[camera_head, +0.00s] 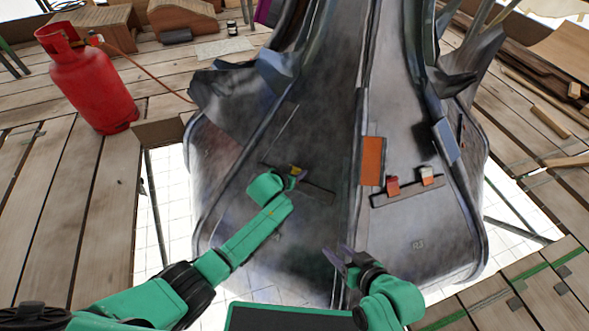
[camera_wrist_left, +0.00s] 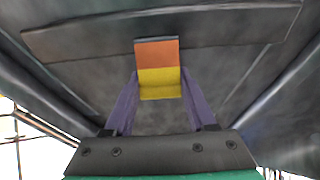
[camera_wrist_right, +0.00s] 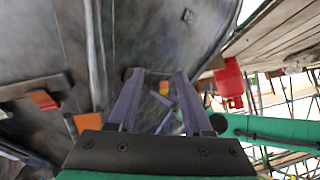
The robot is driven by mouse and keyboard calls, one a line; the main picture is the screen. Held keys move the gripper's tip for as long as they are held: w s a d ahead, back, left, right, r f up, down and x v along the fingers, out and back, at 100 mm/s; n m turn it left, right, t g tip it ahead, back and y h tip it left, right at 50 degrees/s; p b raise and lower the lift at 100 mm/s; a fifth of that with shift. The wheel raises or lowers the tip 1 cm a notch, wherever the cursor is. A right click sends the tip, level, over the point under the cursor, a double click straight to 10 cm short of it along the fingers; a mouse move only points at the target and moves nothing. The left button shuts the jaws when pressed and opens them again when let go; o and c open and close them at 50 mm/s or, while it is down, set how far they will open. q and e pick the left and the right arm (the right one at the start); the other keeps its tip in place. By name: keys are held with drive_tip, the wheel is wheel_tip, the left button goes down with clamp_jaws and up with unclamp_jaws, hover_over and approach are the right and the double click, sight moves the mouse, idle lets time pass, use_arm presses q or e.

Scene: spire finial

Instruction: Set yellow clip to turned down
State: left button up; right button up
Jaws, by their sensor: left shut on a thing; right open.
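The yellow clip (camera_head: 297,170) sits on a dark strip (camera_head: 318,192) on the left panel of the spire. In the left wrist view the clip shows a yellow part (camera_wrist_left: 160,86) nearer me and an orange part (camera_wrist_left: 157,53) against the strip. My left gripper (camera_head: 291,178) is shut on the yellow part, one purple finger on each side. In the head view the gripper partly hides the clip. My right gripper (camera_head: 342,257) is open and empty, low in front of the spire. The clip also shows small between its fingers in the right wrist view (camera_wrist_right: 164,86).
A red clip (camera_head: 392,186) and a white and orange clip (camera_head: 427,176) sit on another strip to the right. An orange plate (camera_head: 372,160) lies between the strips. A red gas cylinder (camera_head: 90,82) stands on the planks at left. Gaps separate the planks from the spire.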

use_arm(q)
drive_tip(key=o, duration=1.4)
drive_tip(key=shift+c, duration=0.2)
